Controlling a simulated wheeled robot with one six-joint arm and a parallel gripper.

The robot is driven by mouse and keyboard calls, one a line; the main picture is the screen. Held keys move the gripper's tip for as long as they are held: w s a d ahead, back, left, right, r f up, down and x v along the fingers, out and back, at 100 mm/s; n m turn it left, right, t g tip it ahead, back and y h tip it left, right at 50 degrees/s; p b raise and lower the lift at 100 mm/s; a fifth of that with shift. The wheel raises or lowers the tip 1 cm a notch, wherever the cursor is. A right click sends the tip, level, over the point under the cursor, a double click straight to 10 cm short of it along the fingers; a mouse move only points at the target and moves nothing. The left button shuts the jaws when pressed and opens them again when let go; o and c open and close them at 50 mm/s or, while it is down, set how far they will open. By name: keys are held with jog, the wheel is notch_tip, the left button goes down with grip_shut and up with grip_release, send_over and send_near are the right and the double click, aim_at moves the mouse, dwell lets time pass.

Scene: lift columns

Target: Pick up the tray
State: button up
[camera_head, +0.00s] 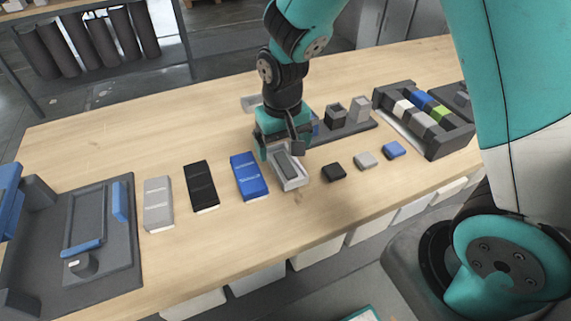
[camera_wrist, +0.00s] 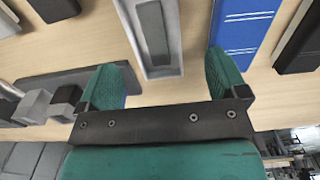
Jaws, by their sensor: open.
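A small light grey tray (camera_head: 293,186) with a darker grey recess lies on the wooden table, directly below my gripper (camera_head: 281,149). In the wrist view the tray (camera_wrist: 164,73) extends up out of the frame, its near end close to the gap between the fingers. My gripper (camera_wrist: 163,80) is open and empty, with one teal finger toward each side of the tray. I cannot tell how high the fingers are above it. The arm hides part of the tray's far end in the head view.
Blue (camera_head: 248,177), black (camera_head: 201,186) and light grey (camera_head: 158,204) cases lie to the left, beside a dark fixture (camera_head: 120,270). Small black (camera_head: 334,172), grey (camera_head: 366,160) and blue (camera_head: 394,149) blocks lie right. A dark rack (camera_head: 447,143) stands farther right. The front table strip is clear.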

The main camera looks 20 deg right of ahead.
aim_at(285, 166)
jog(key=f, duration=0.4)
jog(key=shift+d+f+p, duration=0.25)
jog(key=shift+f+p, duration=0.05)
jog(key=shift+f, duration=0.1)
jog(key=c, duration=1)
jog(key=shift+r, duration=0.15)
